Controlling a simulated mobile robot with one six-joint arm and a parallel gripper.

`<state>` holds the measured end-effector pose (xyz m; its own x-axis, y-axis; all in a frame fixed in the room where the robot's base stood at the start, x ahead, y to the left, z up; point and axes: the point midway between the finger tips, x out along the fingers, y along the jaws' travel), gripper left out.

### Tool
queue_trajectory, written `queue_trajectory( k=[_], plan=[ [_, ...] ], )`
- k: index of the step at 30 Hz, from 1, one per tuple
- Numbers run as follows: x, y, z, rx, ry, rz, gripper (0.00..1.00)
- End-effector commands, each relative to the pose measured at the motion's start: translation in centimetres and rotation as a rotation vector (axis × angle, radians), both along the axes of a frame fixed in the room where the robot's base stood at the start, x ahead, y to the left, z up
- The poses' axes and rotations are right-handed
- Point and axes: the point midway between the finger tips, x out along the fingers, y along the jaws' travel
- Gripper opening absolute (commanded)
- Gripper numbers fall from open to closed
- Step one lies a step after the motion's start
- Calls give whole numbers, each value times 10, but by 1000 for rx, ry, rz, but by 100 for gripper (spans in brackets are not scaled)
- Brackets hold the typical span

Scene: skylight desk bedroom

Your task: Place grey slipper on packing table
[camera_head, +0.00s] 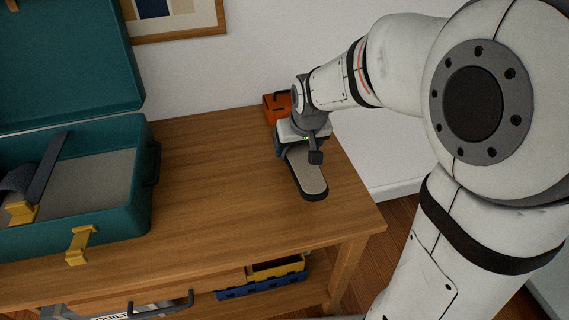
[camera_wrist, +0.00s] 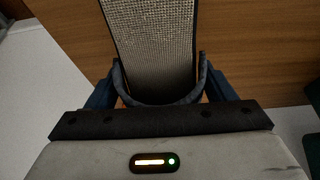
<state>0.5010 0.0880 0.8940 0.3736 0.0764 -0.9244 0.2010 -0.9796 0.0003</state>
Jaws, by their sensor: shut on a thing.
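The grey slipper (camera_head: 307,172) has a light grey insole and a dark sole edge. It is at the right part of the wooden packing table (camera_head: 215,190), its free end pointing toward the table's front edge. I cannot tell whether it touches the tabletop.
An open teal suitcase (camera_head: 140,200) with yellow latches and dark items inside stands on the table's left. An orange box (camera_head: 276,107) sits behind my gripper. Blue and yellow bins (camera_head: 262,286) are on the lower shelf. The table's middle is clear.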

Motion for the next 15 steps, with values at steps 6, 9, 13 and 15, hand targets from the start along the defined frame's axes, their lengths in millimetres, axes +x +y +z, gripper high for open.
queue_trajectory(
  k=[6, 9, 13, 15],
  plan=[
    [0, 0, -23, 0, 0, -1, 51],
    [0, 0, -34, 0, 1, -1, 51],
    [0, -1, -53, 0, 2, -1, 51],
    [0, -1, -58, 0, 0, -1, 51]
  ],
)
